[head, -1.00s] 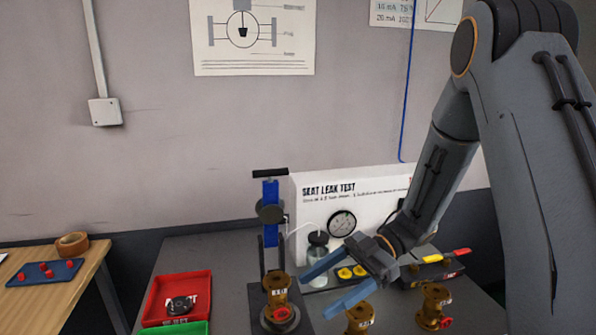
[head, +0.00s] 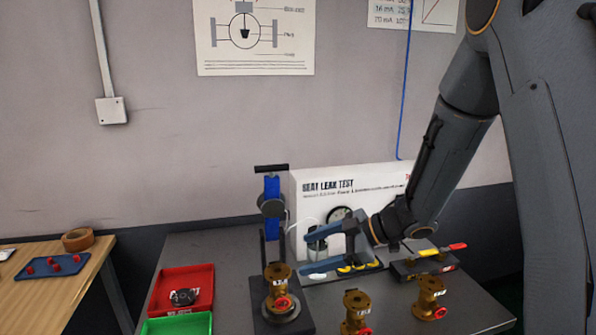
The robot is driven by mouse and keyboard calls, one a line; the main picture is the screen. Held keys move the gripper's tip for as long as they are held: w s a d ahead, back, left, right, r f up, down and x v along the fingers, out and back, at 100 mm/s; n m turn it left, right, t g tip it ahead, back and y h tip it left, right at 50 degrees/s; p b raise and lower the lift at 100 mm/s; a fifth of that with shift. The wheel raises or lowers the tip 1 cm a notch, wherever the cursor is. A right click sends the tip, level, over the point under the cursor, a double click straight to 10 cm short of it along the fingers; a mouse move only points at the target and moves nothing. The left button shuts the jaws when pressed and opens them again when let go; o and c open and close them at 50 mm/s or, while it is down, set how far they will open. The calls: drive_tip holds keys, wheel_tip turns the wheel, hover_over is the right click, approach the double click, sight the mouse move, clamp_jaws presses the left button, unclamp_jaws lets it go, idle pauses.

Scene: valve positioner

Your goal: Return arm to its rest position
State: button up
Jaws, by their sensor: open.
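My arm comes in from the right in the head view, and my gripper (head: 312,251) hangs over the back of the grey workbench (head: 222,256). It is open with its two blue-grey fingers pointing left and nothing between them. It is in front of the white seat leak test panel (head: 380,182) and hides part of the gauge (head: 338,213). A brass valve (head: 275,285) stands upright in the test stand at the left. Two more brass valves (head: 356,308) (head: 430,297) stand at the bench front, below and apart from my gripper.
A blue-handled upright clamp (head: 272,205) stands left of my fingers. A red tray (head: 182,290) holding a dark part and a green tray (head: 178,324) lie at the bench's left. Yellow and red handles (head: 440,250) are right of my gripper. A wooden table (head: 60,290) stands far left.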

drive_tip(key=w+d+r+m+t+h, duration=0.1)
drive_tip(key=w+d+m+t+h, duration=0.4)
drive_tip(key=d+m, duration=0.15)
drive_tip(key=s+d+f+m+h, duration=0.1)
drive_tip(key=s+d+m+h, duration=0.45)
drive_tip(key=d, duration=0.35)
drive_tip(key=s+f+m+g, duration=0.2)
drive_tip(key=s+m+g, duration=0.4)
drive_tip(key=s, duration=1.2)
drive_tip(key=shift+s+f+g+h, duration=0.15)
drive_tip(key=shift+s+g+h, duration=0.2)
drive_tip(key=shift+g+h, duration=0.1)
